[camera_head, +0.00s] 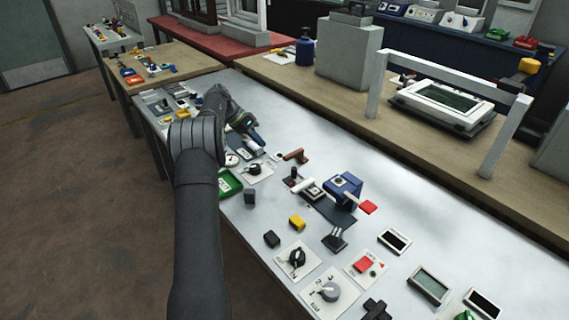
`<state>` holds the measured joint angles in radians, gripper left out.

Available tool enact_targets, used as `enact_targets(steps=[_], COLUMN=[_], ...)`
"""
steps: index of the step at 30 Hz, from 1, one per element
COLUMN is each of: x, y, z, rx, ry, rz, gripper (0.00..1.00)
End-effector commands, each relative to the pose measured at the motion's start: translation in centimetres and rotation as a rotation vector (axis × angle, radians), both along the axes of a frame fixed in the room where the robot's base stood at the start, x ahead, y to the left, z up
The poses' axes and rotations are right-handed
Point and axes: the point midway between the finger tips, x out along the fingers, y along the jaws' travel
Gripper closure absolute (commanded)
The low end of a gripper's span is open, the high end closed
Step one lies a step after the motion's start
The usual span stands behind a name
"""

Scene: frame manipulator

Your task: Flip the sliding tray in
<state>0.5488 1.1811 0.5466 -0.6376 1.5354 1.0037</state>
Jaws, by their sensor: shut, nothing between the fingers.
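No part is plainly marked as the sliding tray. A small light-framed piece (312,191) beside a blue block (342,187) on a dark base plate (334,212) could be it, but I cannot tell. My arm reaches up the left side of the metal-topped table, and my gripper (256,139) is at the table's far left part. It is small and dark here, shut and empty, above or beside some small dark and white parts. I cannot tell whether it touches them. My arm hides part of the table's left edge.
The grey table (408,208) carries a green tray (229,183), a yellow block (297,222), knob panels (329,291) and a red-button panel (366,266). A brown handle (294,155) stands right of my gripper. A white frame (449,82) stands on the wooden bench behind. The table's back strip is clear.

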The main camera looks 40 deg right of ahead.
Motion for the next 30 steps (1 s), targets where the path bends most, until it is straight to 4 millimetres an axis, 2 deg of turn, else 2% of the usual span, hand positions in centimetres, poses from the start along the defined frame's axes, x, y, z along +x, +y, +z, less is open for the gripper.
enact_targets(steps=[11,17,26,30], x=[-0.3,-1.5,-4.1,-5.8], y=[-0.3,-1.7,-4.7,-5.0], z=[-0.5,-3.0,-8.2,-7.9], rx=[0.002,0.003,0.002,0.001], ry=[0.002,0.005,0.003,0.001], rz=[0.001,-0.001,0.001,0.002], gripper=[1.00,1.00,1.00,1.00])
